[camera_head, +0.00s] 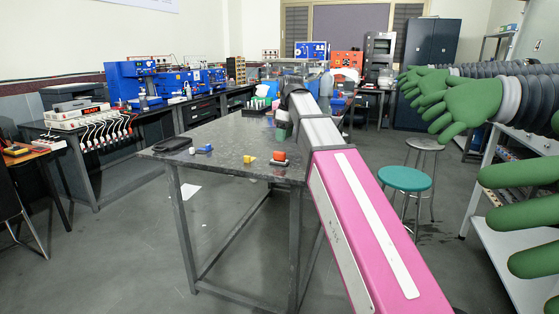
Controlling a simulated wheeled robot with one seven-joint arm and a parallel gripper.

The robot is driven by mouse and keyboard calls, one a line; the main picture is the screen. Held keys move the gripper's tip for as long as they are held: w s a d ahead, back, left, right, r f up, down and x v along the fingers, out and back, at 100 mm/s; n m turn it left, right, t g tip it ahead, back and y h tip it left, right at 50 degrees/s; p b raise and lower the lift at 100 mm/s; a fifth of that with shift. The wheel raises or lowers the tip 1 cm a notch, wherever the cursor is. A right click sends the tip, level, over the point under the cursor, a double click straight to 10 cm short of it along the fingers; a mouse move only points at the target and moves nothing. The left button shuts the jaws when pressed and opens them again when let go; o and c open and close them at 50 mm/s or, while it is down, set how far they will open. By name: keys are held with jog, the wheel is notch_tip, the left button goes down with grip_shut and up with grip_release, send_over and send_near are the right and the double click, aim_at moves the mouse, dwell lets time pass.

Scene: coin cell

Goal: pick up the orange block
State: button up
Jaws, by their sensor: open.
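The orange block (279,156) sits on the dark speckled table (222,155), near its front edge and just left of my pink and grey arm. My gripper (283,118) is at the dark far end of my arm, beyond the block and above the table. It is open, but small and partly hidden by the arm, so its fingers are hard to make out. The block stands apart from it.
A yellow block (249,159) lies just left of the orange block. A blue item (204,149) and a black flat object (172,145) lie farther left. Green and white items (262,95) stand at the back. A teal stool (405,179) stands right of the arm.

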aim_at(279, 152)
jog(key=shift+a+f, duration=0.2)
jog(key=shift+f, duration=1.05)
jog(key=shift+s+a+f, duration=0.1)
jog(key=shift+a+f, duration=0.15)
jog(key=shift+f, duration=0.55)
jog(key=shift+w+a+f, duration=0.1)
jog(key=shift+a+f, duration=0.1)
jog(key=shift+f, duration=0.65)
jog(key=shift+s+a+f, duration=0.1)
jog(key=shift+a+f, duration=0.15)
jog(key=shift+f, duration=0.55)
grip_shut()
